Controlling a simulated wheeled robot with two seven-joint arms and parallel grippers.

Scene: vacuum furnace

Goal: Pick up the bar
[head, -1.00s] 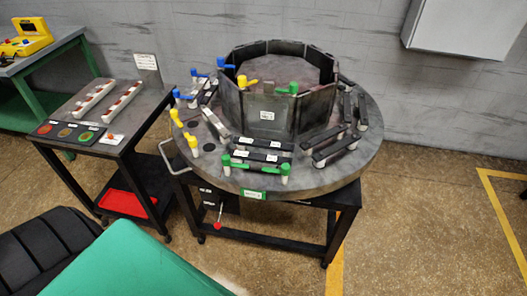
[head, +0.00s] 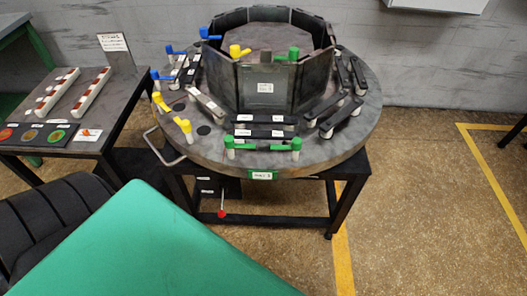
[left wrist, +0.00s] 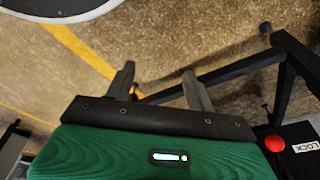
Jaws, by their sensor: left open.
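Several dark bars lie on the round grey table in the head view; I cannot tell which one is meant. More bars sit at the right, such as one long bar (head: 340,117), and at the left, such as a slanted bar (head: 206,103). My left gripper (left wrist: 160,90) shows in the left wrist view with its fingers apart and nothing between them. No bar shows in that view. My right gripper is not seen.
The round table (head: 330,150) has a raised panelled ring (head: 265,85) and blue, yellow and green handles. A side handle (head: 160,150) sticks out left. A dark side table (head: 120,95) with two white racks stands left. Floor to the right is clear. A red knob (left wrist: 275,143) shows in the wrist view.

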